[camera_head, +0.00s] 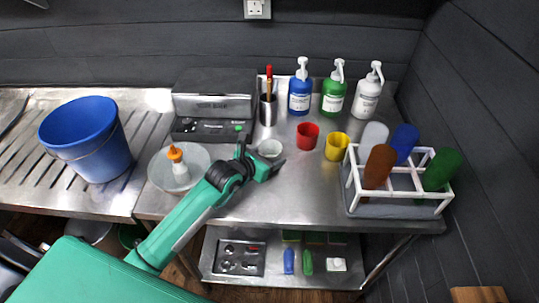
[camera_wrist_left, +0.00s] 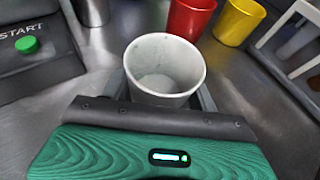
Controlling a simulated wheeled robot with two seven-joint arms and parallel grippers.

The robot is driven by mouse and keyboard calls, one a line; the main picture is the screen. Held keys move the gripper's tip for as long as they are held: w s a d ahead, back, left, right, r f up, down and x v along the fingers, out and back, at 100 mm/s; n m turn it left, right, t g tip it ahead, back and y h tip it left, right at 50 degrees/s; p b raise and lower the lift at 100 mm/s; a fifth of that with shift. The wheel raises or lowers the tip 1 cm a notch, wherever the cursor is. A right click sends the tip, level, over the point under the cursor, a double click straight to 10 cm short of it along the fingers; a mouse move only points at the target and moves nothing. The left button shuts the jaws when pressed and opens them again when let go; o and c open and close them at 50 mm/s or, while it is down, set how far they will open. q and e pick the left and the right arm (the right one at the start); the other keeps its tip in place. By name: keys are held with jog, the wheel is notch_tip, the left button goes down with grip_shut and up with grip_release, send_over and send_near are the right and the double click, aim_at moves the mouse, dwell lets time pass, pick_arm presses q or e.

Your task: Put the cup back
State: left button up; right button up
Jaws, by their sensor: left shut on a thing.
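A white cup (camera_head: 270,149) stands upright at the middle of the steel table, at the tip of my left gripper (camera_head: 263,162). In the left wrist view the white cup (camera_wrist_left: 164,66) is upright and open at the top, between the two fingers of my left gripper (camera_wrist_left: 163,88), which is shut on it. Its inside looks empty. Whether its base touches the table is hidden. A red cup (camera_head: 307,135) and a yellow cup (camera_head: 337,146) stand to its right, apart from it. My right gripper is not in view.
Behind are a grey case (camera_head: 213,108), a metal holder (camera_head: 268,110) and several pump bottles. Table in front is clear.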

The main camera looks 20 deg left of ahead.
pick_arm(q)
jog(key=shift+f, duration=0.15)
jog(key=o, duration=1)
jog(key=shift+c, duration=0.2)
